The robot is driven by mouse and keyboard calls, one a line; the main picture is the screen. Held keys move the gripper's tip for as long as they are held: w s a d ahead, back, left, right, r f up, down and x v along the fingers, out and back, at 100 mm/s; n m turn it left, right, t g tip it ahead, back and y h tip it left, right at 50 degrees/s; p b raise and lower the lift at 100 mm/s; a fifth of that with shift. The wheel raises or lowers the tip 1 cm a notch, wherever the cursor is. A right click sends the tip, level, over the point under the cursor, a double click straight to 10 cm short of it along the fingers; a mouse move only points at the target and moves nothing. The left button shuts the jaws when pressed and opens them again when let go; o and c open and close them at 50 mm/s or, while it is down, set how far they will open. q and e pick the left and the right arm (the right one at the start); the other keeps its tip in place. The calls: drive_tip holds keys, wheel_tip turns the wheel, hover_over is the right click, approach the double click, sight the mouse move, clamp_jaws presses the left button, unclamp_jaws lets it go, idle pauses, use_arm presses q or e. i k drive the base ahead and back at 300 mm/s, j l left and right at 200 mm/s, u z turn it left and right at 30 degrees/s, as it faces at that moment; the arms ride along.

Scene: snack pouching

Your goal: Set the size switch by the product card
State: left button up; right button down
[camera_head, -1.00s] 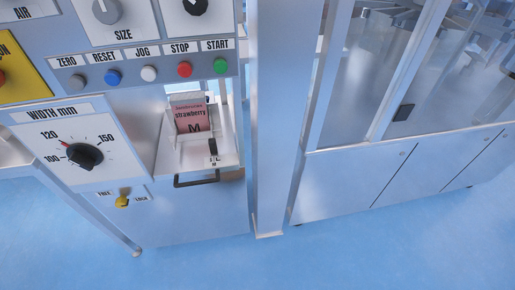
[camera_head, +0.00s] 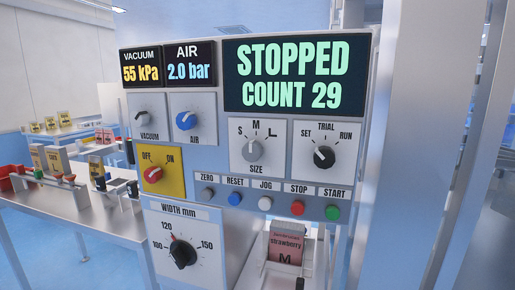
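The size switch (camera_head: 254,150) is a grey knob on a white plate marked S, M and L, in the middle of the control panel. Its mark seems to lean up-left towards S, but it is too small to be sure. The product card (camera_head: 286,248) is pink, reads "strawberry" with a large M, and stands upright below the row of buttons. Neither of my grippers is in view.
The display (camera_head: 296,75) reads STOPPED, COUNT 29. The mode knob (camera_head: 323,157) beside the size switch points towards SET. Several buttons lie just below, with the width dial (camera_head: 183,252) lower left. A side table (camera_head: 70,205) with goods stands left. A metal post rises right.

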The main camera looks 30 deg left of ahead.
sight(252, 151)
drive_tip(key=k+j+u, duration=0.2)
drive_tip(key=j, duration=0.2)
drive_tip(key=k+j+u, duration=0.2)
drive_tip(key=j, duration=0.2)
drive_tip(key=j+u, duration=0.2)
drive_tip(key=j, duration=0.25)
drive_tip(key=k+j+u, duration=0.25)
drive_tip(key=j, duration=0.25)
drive_tip(key=j+u, duration=0.2)
drive_tip(key=j, duration=0.25)
